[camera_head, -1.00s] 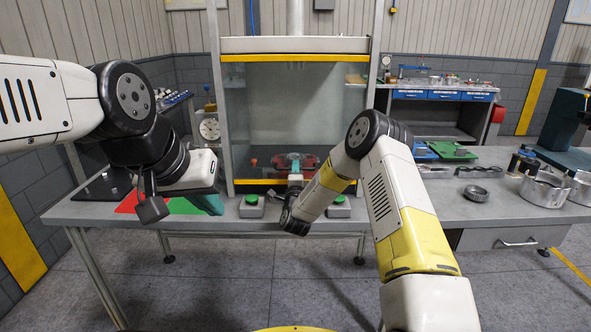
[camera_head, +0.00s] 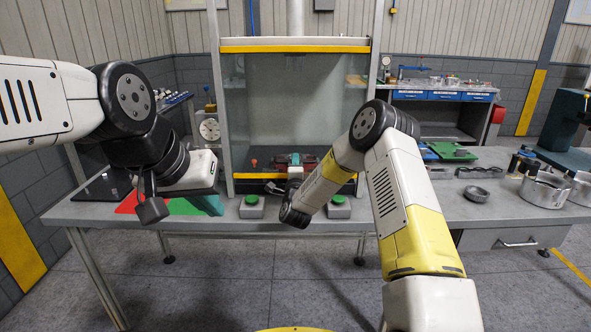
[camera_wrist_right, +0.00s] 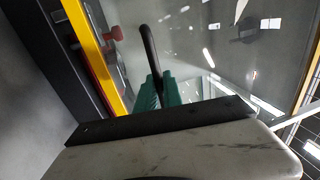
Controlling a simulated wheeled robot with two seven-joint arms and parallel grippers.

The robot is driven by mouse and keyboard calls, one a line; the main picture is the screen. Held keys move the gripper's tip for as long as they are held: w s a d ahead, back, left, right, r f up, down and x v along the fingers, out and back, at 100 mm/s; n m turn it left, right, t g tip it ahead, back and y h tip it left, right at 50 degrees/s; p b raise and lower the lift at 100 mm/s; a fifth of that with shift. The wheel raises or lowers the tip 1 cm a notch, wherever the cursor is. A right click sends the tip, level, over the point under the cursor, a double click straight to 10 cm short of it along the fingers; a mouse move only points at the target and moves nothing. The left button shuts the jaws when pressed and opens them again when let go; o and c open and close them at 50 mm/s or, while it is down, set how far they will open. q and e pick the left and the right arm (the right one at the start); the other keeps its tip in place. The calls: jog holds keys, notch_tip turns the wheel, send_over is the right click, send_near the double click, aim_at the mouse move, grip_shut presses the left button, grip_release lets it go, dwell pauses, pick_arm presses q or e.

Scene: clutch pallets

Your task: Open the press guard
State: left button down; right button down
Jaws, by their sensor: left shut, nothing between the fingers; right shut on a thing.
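The press guard (camera_head: 275,108) is a clear panel with yellow strips along its top and bottom edges, on the front of the grey press frame. Its bottom yellow strip (camera_head: 255,176) sits a little above the table. My right gripper (camera_head: 294,160) is in front of the panel's lower middle, its teal fingers shut on the guard's dark handle bar (camera_wrist_right: 150,50). In the right wrist view the bar runs up from between the teal fingers (camera_wrist_right: 158,90); its gripped part is hidden. My left gripper (camera_head: 212,204) is shut and empty, low over the table's left part.
Red and green mats (camera_head: 180,207) lie under my left gripper. Metal rings (camera_head: 476,194) and pots (camera_head: 542,189) stand at the right.

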aim_at(296, 68)
notch_tip(296, 68, up, 30)
jog(key=shift+r, duration=0.1)
jog(key=c, duration=1.5)
grip_release()
jog(key=s+f, duration=0.1)
jog(key=s, duration=0.6)
jog(key=shift+s+f, duration=0.3)
jog(key=shift+s, duration=0.05)
